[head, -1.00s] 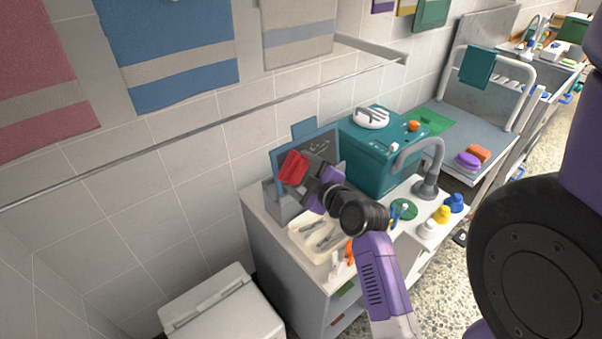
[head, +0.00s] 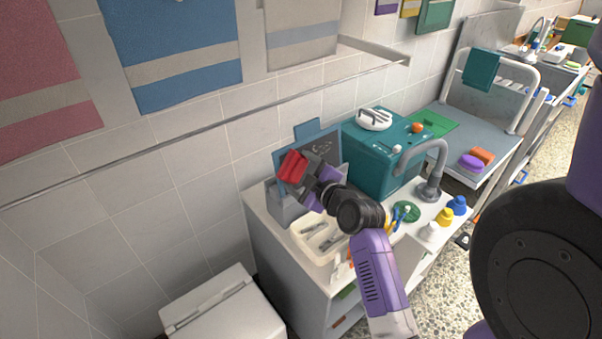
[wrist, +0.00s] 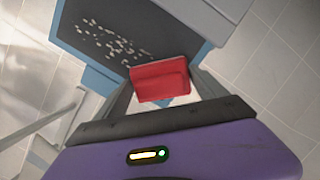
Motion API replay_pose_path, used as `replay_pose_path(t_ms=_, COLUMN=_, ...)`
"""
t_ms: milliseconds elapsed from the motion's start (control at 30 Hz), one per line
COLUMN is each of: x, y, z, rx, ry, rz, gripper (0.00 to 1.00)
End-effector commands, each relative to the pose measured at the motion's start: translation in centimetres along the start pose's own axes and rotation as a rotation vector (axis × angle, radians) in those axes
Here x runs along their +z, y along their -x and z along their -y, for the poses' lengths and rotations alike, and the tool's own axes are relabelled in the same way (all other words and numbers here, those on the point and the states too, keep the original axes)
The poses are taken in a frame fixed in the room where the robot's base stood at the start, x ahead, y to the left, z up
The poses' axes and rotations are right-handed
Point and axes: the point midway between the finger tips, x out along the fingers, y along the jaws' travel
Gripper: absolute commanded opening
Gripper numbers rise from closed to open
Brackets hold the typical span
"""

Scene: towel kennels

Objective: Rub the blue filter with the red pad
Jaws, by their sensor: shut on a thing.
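My gripper (head: 304,177) is shut on the red pad (head: 291,166), which also shows in the wrist view (wrist: 160,80). The blue filter (head: 322,147) stands upright in a grey holder on the counter, with a blue frame, a tab on top and a dark panel. In the wrist view the filter (wrist: 72,52) has pale specks scattered over its dark panel. The pad is in front of the filter's left part in the head view and overlaps the panel's lower edge in the wrist view. I cannot tell whether they touch.
A teal box (head: 378,160) stands right of the filter, close to the grey tap (head: 436,165). A cream tray (head: 303,246) with tools lies in front. Small bottles (head: 444,217) stand at the counter's right. A white bin (head: 225,312) is below left.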

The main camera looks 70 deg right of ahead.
Motion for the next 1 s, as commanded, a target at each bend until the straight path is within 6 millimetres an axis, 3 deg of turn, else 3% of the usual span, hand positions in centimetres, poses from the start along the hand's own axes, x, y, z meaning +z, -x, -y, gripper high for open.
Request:
replay_pose_path(t_ms=400, x=0.2, y=-0.6, z=-0.1, rx=0.0, ry=0.0, rz=0.0, gripper=0.49)
replay_pose_path(t_ms=1000, x=2.4, y=-0.8, z=-2.4, rx=0.0, ry=0.0, rz=-0.001, gripper=0.49)
